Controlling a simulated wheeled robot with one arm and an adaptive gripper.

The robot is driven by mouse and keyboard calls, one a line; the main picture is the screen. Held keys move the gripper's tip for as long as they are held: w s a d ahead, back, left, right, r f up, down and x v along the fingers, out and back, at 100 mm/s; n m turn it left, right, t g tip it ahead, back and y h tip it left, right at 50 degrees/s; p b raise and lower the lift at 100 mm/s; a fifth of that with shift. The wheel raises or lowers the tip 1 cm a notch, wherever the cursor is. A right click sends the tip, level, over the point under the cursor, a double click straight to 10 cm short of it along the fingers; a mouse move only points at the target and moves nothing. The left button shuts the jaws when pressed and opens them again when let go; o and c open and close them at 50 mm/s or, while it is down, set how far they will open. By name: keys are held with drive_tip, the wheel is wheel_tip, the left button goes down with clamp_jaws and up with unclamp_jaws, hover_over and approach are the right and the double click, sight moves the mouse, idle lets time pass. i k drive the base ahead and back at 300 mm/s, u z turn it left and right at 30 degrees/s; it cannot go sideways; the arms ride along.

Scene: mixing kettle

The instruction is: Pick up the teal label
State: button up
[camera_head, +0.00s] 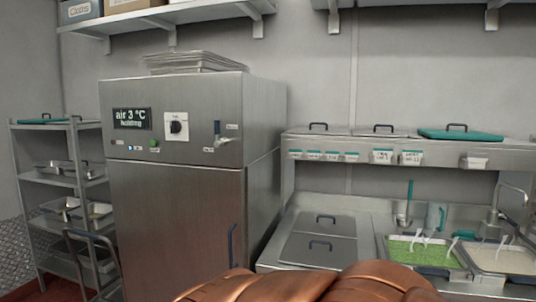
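Several small labels with teal and white on them run along the front edge of the steel shelf at right, among them a small label (332,156) and a larger one (382,156) with dark writing. They are too small to tell which one is the teal label. A teal lid (460,134) with a dark handle lies on top of the same shelf. My gripper is not in view.
A steel cabinet (190,215) with a dial stands left of the counter. Below the shelf, a lidded pan (318,248), a tray of green food (423,251) and a tray of pale food (503,258) sit in the counter. A rack (60,180) stands at far left.

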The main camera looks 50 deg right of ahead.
sight(333, 155)
drive_tip(key=z, duration=0.1)
drive_tip(key=i, duration=1.05)
drive_tip(key=z, duration=1.25)
drive_tip(key=i, duration=0.75)
drive_tip(key=z, duration=0.7)
